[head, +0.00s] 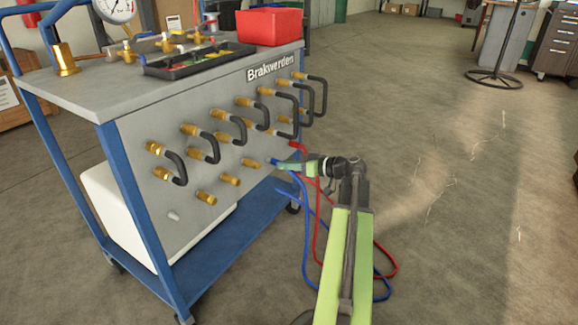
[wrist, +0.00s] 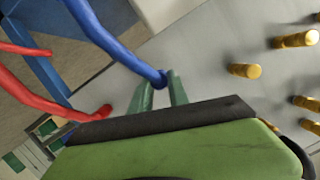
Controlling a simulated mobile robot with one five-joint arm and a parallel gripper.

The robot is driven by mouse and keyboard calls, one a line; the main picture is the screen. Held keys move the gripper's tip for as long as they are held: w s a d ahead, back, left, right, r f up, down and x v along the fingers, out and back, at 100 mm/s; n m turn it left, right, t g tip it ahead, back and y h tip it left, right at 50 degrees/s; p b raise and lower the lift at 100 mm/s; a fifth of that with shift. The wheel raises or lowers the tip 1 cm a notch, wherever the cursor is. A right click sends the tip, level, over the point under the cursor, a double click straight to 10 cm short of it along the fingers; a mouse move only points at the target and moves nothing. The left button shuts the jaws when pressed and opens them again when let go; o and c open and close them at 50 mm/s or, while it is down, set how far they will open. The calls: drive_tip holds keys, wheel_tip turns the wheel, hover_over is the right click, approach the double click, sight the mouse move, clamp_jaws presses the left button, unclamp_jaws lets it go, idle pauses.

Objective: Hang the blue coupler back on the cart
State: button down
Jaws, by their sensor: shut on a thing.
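The cart (head: 75,85) has a blue frame and a grey front panel with brass fittings. My gripper (head: 285,166) is in front of the panel's right part, its green fingers pointing left. It is shut on the blue coupler (head: 273,161), the end of a blue hose. In the wrist view, the green fingertips (wrist: 161,88) close on the blue coupler (wrist: 158,78) near the panel. The fingers partly hide the coupler, and I cannot tell if it touches the panel. The nearest bare brass fitting (head: 250,163) is just left of it; a brass fitting also shows in the wrist view (wrist: 243,70).
Black looped hoses (head: 178,165) join brass fittings above. A red hose (head: 318,225) hangs beside the blue hose (head: 305,240), both looping toward the floor. The red hose's end (wrist: 104,112) is near the panel. A red bin (head: 270,27) stands on the cart top.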

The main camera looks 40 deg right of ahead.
drive_tip(key=shift+w+a, duration=0.1)
drive_tip(key=shift+w, duration=0.2)
drive_tip(key=shift+w, duration=0.2)
drive_tip(key=shift+w+a, duration=0.1)
drive_tip(key=shift+w, duration=0.15)
drive_tip(key=c, duration=0.8)
unclamp_jaws()
drive_tip(key=shift+o, duration=0.2)
drive_tip(key=shift+s, duration=0.1)
drive_tip(key=p+v, duration=0.1)
drive_tip(key=v, duration=0.5)
drive_tip(key=shift+s+p, duration=0.35)
